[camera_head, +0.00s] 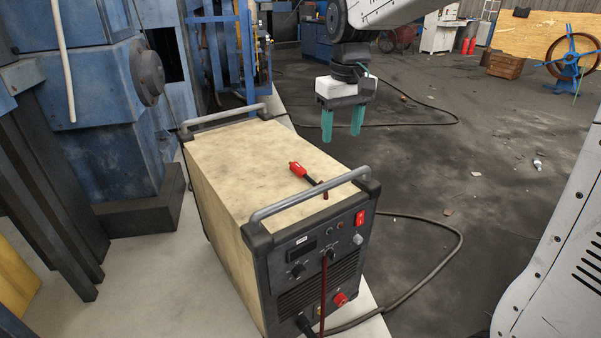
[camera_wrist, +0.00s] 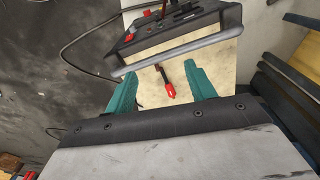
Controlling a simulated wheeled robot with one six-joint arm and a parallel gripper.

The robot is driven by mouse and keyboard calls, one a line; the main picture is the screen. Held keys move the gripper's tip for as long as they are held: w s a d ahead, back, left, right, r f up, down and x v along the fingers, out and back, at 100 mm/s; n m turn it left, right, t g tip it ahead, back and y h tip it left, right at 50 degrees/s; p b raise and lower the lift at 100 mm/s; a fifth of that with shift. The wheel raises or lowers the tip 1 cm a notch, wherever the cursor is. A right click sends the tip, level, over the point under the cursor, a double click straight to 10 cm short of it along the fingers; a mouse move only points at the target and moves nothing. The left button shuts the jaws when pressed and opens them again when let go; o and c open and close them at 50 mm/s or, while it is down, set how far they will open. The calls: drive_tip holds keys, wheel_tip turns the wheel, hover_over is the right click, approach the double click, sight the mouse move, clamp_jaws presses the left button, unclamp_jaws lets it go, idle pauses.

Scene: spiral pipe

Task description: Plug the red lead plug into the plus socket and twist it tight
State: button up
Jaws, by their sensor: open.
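The red lead plug (camera_head: 299,171) lies on the cream top of the welding machine (camera_head: 225,165), near the front handle. Its dark red lead (camera_head: 323,275) passes under the handle and hangs down the front panel. A red socket (camera_head: 340,299), seemingly the plus socket, sits low on the right of that panel; I cannot read its mark. My gripper (camera_head: 342,136) is open and empty, pointing down, above and behind the plug. In the wrist view, the plug (camera_wrist: 168,88) shows between the green fingers (camera_wrist: 160,76), apart from both.
Grey handles (camera_head: 310,195) stand above the machine's front and back edges. A black connector (camera_head: 306,325) is at the lower left of the panel. A black cable (camera_head: 445,262) loops on the floor at right. Blue machinery (camera_head: 85,120) stands close at left.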

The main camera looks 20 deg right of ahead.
drive_tip(key=w+a+f, duration=0.1)
drive_tip(key=w+f, duration=0.6)
drive_tip(key=w, duration=0.7)
drive_tip(key=n, duration=0.2)
hover_over(301, 168)
drive_tip(key=shift+g, duration=0.3)
drive_tip(key=f, duration=0.8)
drive_tip(key=shift+s+d, duration=0.2)
drive_tip(key=shift+d, duration=0.05)
drive_tip(key=f, duration=0.2)
drive_tip(key=shift+w+f, duration=0.3)
drive_tip(key=shift+f, duration=0.1)
drive_tip(key=f, duration=0.5)
drive_tip(key=shift+a+f, duration=0.25)
drive_tip(key=shift+f, duration=0.15)
drive_tip(key=c, duration=1.1)
